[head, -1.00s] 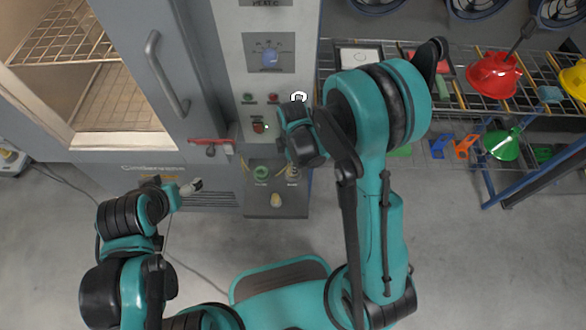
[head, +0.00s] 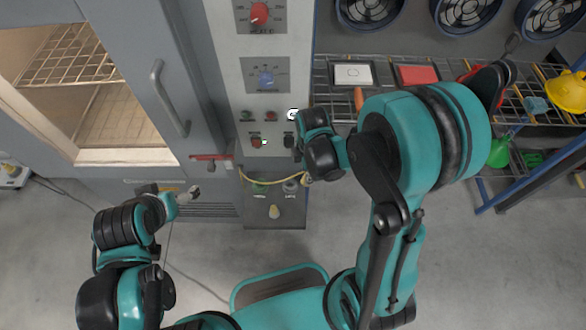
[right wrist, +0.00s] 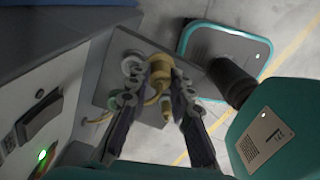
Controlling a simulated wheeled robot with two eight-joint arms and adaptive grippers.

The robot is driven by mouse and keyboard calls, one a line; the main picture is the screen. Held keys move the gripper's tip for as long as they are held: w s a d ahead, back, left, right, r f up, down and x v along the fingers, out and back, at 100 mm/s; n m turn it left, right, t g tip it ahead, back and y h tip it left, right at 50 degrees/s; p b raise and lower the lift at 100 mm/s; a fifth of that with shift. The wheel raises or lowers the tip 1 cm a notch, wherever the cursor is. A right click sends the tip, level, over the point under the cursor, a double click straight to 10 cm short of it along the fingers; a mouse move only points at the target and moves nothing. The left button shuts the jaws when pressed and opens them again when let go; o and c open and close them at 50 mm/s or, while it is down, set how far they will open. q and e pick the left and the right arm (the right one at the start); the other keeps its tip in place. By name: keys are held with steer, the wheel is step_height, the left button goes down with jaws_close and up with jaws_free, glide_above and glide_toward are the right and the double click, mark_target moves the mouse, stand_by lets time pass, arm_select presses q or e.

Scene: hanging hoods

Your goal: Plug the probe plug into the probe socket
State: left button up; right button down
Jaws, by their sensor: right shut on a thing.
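The yellow probe plug (right wrist: 160,74) is between the fingertips of my right gripper (right wrist: 162,78), with a yellow cable curving from it. In the head view my right gripper (head: 303,180) is low at the panel's right edge, and the cable (head: 265,182) crosses above the ledge to it. Below are two round sockets: a green-ringed one (head: 260,188) and a pale one (head: 290,187). I cannot read which is the probe socket. The plug looks apart from both. My left gripper (head: 192,192) is low at the left; its jaws are too small to judge.
The grey ledge (head: 275,222) carries a pale yellow knob (head: 273,212). The panel (head: 262,95) has a red dial, buttons and a lit green lamp. An oven-like cabinet with a handle (head: 170,98) stands left. A wire rack (head: 335,102) with coloured items stands right.

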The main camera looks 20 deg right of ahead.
arm_select(q)
step_height(320, 180, up, 6)
steer(key=p, duration=0.5)
arm_select(e)
steer(key=s+d+r, duration=0.3)
steer(key=s+r, duration=0.1)
steer(key=r, duration=0.4)
steer(key=shift+d+r, duration=0.15)
steer(key=shift+d, duration=0.2)
steer(key=shift+w, duration=0.1)
